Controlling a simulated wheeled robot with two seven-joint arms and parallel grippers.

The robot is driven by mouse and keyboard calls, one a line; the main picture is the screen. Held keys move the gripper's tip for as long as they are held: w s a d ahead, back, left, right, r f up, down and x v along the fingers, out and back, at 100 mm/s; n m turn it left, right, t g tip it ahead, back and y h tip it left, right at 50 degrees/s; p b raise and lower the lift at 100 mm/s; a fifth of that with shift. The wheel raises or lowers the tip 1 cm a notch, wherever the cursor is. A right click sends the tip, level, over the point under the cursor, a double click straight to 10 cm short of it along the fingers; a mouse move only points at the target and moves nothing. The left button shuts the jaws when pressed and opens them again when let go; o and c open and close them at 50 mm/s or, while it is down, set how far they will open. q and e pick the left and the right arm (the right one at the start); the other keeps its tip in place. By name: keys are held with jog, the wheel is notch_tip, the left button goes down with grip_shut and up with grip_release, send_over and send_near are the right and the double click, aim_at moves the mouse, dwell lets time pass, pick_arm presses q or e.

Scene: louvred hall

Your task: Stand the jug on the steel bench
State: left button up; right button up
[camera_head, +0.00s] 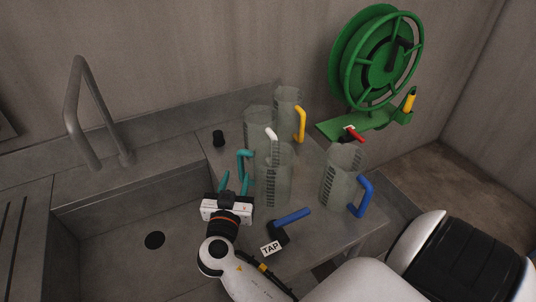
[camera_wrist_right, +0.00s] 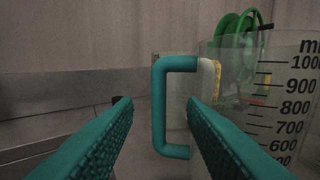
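Several clear measuring jugs stand upright on the steel bench (camera_head: 310,240) beside the sink. One has a teal handle (camera_head: 241,162); its clear body (camera_head: 257,122) is partly hidden by a front jug (camera_head: 273,185), near which a white handle (camera_head: 271,133) shows. A yellow-handled jug (camera_head: 286,105) is at the back, and a blue-handled jug (camera_head: 340,180) is at the right. My right gripper (camera_head: 235,182) is open, with teal fingers pointing at the teal handle. In the right wrist view the handle (camera_wrist_right: 159,120) shows upright between the fingertips (camera_wrist_right: 158,108), apparently not gripped. My left gripper is not in view.
A tap lever with a blue handle (camera_head: 293,216) and a TAP label stands on the bench near my right wrist. The sink (camera_head: 120,215) with a tall faucet (camera_head: 75,105) is at the left. A small black knob (camera_head: 218,139) and a green hose reel (camera_head: 376,60) are behind.

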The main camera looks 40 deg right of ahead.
aim_at(240, 164)
jog(key=shift+x, duration=1)
jog(key=shift+w+d+p, duration=0.2)
jog(key=shift+p, duration=0.3)
jog(key=p+x, duration=0.2)
jog(key=x, duration=0.2)
jog(key=shift+w+d, duration=0.1)
jog(key=shift+w, duration=0.05)
jog(key=shift+w+d+f+p, duration=0.1)
jog(key=shift+f+p, duration=0.05)
jog(key=shift+p, duration=0.15)
jog(key=shift+c, duration=1.1)
grip_shut()
